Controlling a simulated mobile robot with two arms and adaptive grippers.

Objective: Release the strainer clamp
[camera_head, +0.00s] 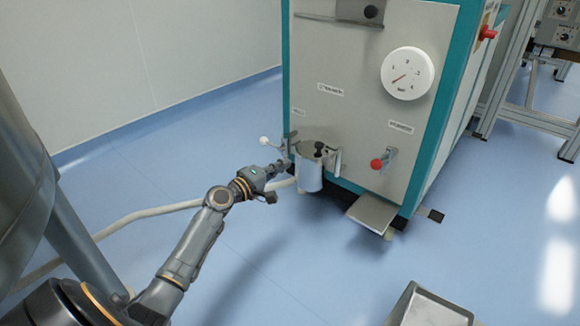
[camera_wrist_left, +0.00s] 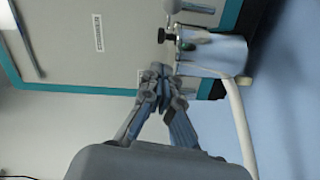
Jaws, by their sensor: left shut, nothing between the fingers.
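The strainer (camera_head: 311,175) is a metal cylinder mounted low on the front of the grey-and-teal machine. A black knob (camera_head: 319,147) sits on its lid, and a metal lever (camera_head: 338,162) hangs at its right side; I cannot tell which part is the clamp. My left gripper (camera_head: 284,165) is shut and empty, just left of the strainer. In the left wrist view the closed fingertips (camera_wrist_left: 160,72) are beside the strainer (camera_wrist_left: 212,54), with a black knob (camera_wrist_left: 162,36) close by. Contact with the strainer cannot be told. My right gripper is not in view.
A white-ball lever (camera_head: 264,140) stands left of the strainer. A red-knobbed lever (camera_head: 377,164) and a dial gauge (camera_head: 407,73) are on the panel (camera_head: 345,85). A pale hose (camera_head: 150,211) runs along the floor. A metal tray (camera_head: 372,212) juts out low on the right.

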